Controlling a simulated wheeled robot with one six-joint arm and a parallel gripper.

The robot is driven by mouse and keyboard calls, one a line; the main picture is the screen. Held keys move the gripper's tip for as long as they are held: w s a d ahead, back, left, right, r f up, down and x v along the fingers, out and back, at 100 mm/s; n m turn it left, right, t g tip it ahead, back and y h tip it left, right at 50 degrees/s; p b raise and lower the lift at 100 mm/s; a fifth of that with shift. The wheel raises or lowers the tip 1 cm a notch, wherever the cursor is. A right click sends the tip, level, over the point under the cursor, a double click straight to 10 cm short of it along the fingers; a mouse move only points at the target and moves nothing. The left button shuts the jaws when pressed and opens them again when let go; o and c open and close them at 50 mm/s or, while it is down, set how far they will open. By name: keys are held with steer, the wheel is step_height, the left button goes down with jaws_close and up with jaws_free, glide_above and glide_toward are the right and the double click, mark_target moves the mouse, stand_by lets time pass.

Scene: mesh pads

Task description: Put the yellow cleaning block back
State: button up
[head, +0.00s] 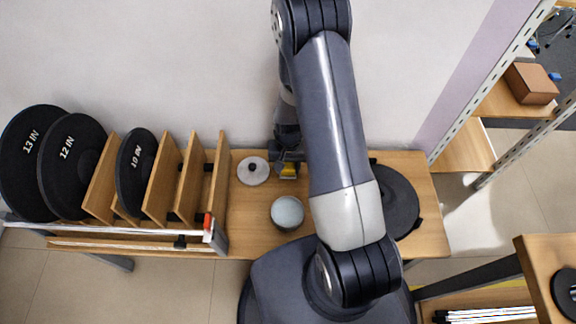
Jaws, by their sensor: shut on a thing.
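My gripper (288,158) reaches down to the wooden table between the wall and the white cup. It is shut on the yellow cleaning block (288,170), of which only a small yellow part shows below the fingers. Whether the block touches the table I cannot tell. A pale round disc with a dark knob (253,172) lies just left of the block.
A white cup (287,212) stands in front of the gripper. A wooden rack (162,182) with black round pads (76,166) stands at left behind a metal rail (110,229). A black round plate (397,203) lies at right, partly behind my arm. Bare table shows left of the cup.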

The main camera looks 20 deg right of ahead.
mark_target(288, 164)
steer(key=o, duration=0.9)
steer(key=r+p, duration=0.1)
steer(key=r, duration=0.3)
steer(key=r+p, duration=0.1)
steer(key=r, duration=0.3)
steer(key=r+p, duration=0.1)
steer(key=r, duration=0.3)
steer(key=shift+w+d+r, duration=0.1)
steer(key=shift+w+d, duration=0.05)
steer(key=shift+w, duration=0.2)
